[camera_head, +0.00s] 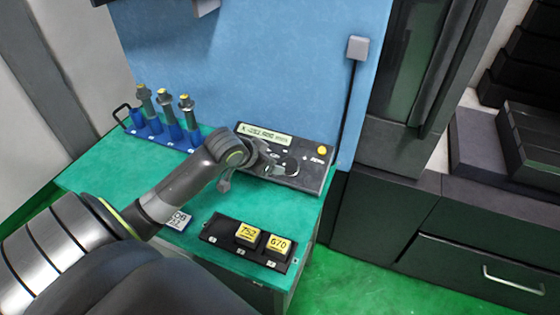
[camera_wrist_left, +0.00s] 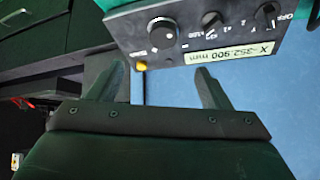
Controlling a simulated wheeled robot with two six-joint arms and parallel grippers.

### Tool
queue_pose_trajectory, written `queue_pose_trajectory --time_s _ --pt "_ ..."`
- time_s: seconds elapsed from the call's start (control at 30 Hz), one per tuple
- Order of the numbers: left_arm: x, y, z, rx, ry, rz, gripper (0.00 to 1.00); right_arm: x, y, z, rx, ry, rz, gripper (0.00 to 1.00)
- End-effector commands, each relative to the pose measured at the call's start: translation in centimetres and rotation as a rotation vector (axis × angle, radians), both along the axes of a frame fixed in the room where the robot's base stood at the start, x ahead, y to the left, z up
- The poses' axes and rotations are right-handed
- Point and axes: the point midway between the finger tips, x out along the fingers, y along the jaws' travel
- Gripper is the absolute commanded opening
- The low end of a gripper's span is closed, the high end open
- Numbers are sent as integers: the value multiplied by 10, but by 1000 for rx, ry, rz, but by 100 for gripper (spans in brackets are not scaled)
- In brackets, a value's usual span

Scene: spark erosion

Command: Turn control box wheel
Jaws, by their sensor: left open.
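The wheel lies beyond the fingertips, clear of both. My right gripper is not in view.
A blue rack (camera_head: 172,138) with several tool holders stands at the back left. A black tray (camera_head: 215,232) with yellow blocks marked 752 and 670 lies in front of the box. A white labelled block (camera_head: 178,220) sits beside my arm. A blue panel (camera_head: 270,60) rises behind.

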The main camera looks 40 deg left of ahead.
Motion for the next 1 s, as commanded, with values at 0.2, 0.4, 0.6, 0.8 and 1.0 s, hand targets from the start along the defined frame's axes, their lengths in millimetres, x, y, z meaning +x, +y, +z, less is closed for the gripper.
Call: queue_pose_trajectory --time_s 0.2,0.4,0.6,0.8,1.0 --pt "-22 -26 -54 -35 -222 147 72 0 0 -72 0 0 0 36" --pt "-41 -34 -60 -64 -391 262 72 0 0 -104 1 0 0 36" --pt "-49 -34 -55 -74 -461 309 72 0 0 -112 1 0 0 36" --pt "-34 -30 -59 -72 -464 311 72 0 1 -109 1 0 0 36" --pt "-4 -24 -72 -72 -462 311 72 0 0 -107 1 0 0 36"
